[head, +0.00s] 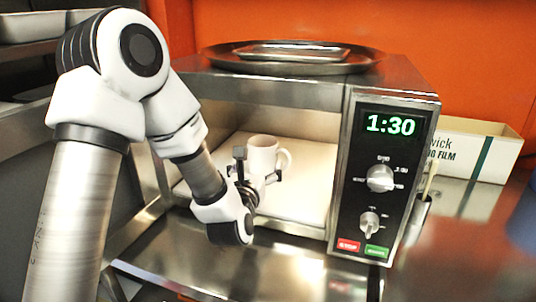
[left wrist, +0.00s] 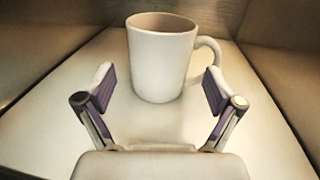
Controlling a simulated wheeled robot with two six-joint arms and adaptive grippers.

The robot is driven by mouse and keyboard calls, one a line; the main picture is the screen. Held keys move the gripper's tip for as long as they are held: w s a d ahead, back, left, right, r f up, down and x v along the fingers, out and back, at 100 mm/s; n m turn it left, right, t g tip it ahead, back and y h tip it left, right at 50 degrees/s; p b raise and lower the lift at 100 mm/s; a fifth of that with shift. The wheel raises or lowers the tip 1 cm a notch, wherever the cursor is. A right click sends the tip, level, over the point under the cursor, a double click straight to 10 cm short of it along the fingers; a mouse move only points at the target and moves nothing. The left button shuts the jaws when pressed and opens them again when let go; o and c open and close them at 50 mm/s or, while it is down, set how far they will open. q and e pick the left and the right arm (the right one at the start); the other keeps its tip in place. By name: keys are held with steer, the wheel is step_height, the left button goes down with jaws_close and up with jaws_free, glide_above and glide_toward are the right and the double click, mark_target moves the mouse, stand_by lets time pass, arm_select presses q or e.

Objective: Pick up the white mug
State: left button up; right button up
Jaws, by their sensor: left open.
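The white mug (head: 262,156) stands upright inside the open microwave (head: 385,170), on its pale floor. In the left wrist view the mug (left wrist: 161,60) is straight ahead, its handle on the right. My left gripper (head: 256,176) reaches into the microwave from the front left. In the left wrist view its two fingers (left wrist: 158,92) are spread wide, with the lower part of the mug just beyond and between their tips. The gripper is open and empty. It partly covers the mug in the head view. My right gripper does not show.
A round dark tray (head: 222,58) with a smaller metal tray rests on top. A film box (head: 490,150) stands on the steel counter (head: 460,220) at the right. Metal pans sit on a shelf at the upper left.

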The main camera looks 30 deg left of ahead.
arm_select(q)
steer(key=shift+w+a+r, duration=0.15)
steer(key=shift+w+r, duration=0.05)
steer(key=shift+w, duration=0.15)
steer(key=x, duration=0.2)
steer(key=f+p+x, duration=0.1)
steer(key=x, duration=0.2)
steer(key=shift+s+r, duration=0.15)
steer(key=shift+s, duration=0.05)
steer(key=shift+c, duration=0.6)
steer(key=c, duration=1.2)
